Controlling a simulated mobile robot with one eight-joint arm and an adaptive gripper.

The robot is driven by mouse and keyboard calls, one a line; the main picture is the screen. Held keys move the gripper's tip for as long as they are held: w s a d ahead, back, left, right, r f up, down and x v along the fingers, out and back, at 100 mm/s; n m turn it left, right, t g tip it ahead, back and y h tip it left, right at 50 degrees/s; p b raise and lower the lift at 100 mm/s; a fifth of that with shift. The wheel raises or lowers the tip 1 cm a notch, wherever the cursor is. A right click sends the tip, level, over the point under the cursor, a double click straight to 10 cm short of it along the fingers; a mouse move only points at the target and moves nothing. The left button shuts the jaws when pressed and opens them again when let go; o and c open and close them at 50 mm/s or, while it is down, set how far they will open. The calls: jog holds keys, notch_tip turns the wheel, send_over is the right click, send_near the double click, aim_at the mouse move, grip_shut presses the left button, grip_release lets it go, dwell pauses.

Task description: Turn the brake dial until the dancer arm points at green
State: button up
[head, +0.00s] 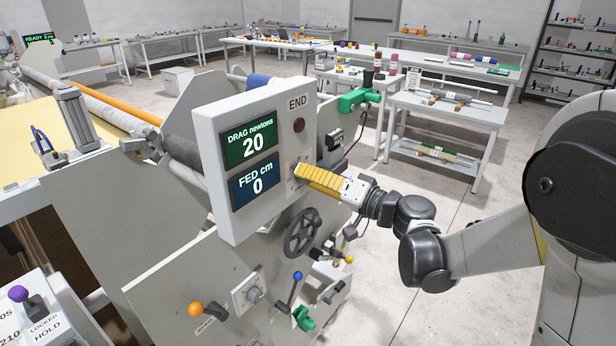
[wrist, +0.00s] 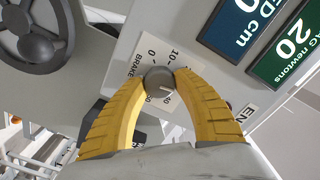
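The grey brake dial (wrist: 158,79) sits on a white scale plate (wrist: 150,50) marked BRAKE, with 0, 10 and 40 legible. My gripper (wrist: 160,76) has its yellow fingers closed around the dial, one fingertip on each side. In the head view my gripper (head: 298,172) reaches the right side of the display box, and its fingers hide the dial there. The drag screen (head: 250,144) reads 20 newtons and the fed screen (head: 256,184) reads 0 cm. I cannot make out the dancer arm or its green mark in either view.
A dark handwheel (head: 302,233) is below my gripper. An orange-knobbed lever (head: 196,309) and a blue-knobbed lever (head: 297,277) stand on the lower panel. A red-brown button (head: 299,125) is above my gripper. Open floor and tables (head: 445,110) lie behind.

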jog(key=shift+c, duration=0.6)
jog(key=shift+m, duration=3.4)
jog(key=o, duration=1.2)
jog(key=shift+c, duration=0.2)
